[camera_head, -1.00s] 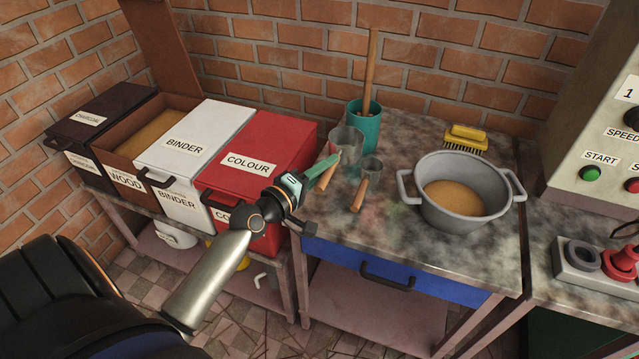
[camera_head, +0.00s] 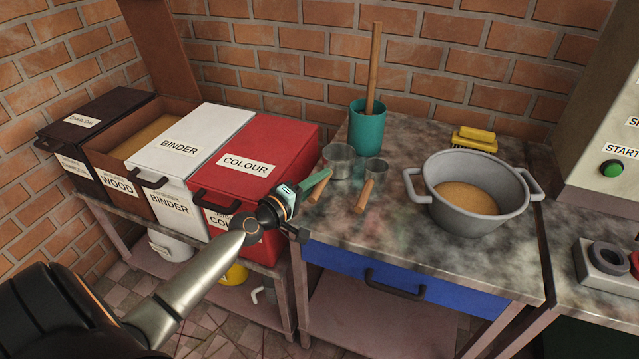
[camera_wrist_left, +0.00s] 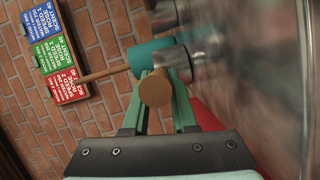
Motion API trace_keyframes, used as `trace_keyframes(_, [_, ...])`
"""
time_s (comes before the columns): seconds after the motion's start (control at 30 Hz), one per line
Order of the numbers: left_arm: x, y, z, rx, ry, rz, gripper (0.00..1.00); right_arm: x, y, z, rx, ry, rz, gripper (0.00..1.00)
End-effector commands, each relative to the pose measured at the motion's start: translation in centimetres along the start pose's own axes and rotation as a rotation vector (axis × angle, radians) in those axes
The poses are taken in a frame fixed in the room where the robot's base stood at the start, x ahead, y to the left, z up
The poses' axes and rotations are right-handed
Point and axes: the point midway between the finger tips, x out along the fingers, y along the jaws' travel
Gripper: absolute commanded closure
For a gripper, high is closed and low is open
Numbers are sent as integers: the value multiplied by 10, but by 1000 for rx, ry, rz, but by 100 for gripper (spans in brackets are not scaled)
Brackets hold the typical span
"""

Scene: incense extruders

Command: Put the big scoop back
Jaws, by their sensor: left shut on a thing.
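The big scoop (camera_head: 339,161), a metal cup with a wooden handle, is at the back left of the stained table (camera_head: 400,255). My left gripper (camera_head: 319,186) is shut on its wooden handle, whose round end faces the left wrist camera (camera_wrist_left: 155,88). The cup looks upright and at or very near the table top; I cannot tell if it touches. The small scoop (camera_head: 374,170) lies just to its right, its handle pointing to the front. My right gripper is not in view.
A teal pot (camera_head: 366,133) with a wooden stick stands behind the scoops. A grey two-handled pot of brown powder (camera_head: 470,215) and a yellow brush (camera_head: 473,139) are to the right. The red COLOUR box (camera_head: 265,150) is close on the left.

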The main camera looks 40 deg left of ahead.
Motion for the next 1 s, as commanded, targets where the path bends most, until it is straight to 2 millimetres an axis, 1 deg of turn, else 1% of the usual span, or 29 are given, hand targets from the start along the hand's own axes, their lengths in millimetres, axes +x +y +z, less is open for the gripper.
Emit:
trace_keyframes(0.07, [0, 2, 0, 1, 1, 2, 100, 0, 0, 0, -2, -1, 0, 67])
trace_keyframes(0.2, [0, -4, 0, 0, 1, 2, 100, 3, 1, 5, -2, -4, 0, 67])
trace_keyframes(0.23, [0, -3, 1, 0, 0, 0, 72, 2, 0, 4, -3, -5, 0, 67])
trace_keyframes(0.4, [0, -2, 1, 0, 0, 0, 53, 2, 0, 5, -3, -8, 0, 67])
trace_keyframes(0.5, [0, -2, 1, 0, 0, 0, 45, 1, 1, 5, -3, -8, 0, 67])
trace_keyframes(0.7, [0, -2, 1, -1, 0, 0, 45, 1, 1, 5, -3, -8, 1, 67])
trace_keyframes(0.83, [0, 3, 0, 0, 0, 0, 45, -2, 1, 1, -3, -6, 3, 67])
trace_keyframes(0.97, [-15, -1, 0, 0, 0, -2, 45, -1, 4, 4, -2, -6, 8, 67])
trace_keyframes(1.0, [-21, -2, 1, 0, -1, -3, 45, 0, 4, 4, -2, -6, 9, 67])
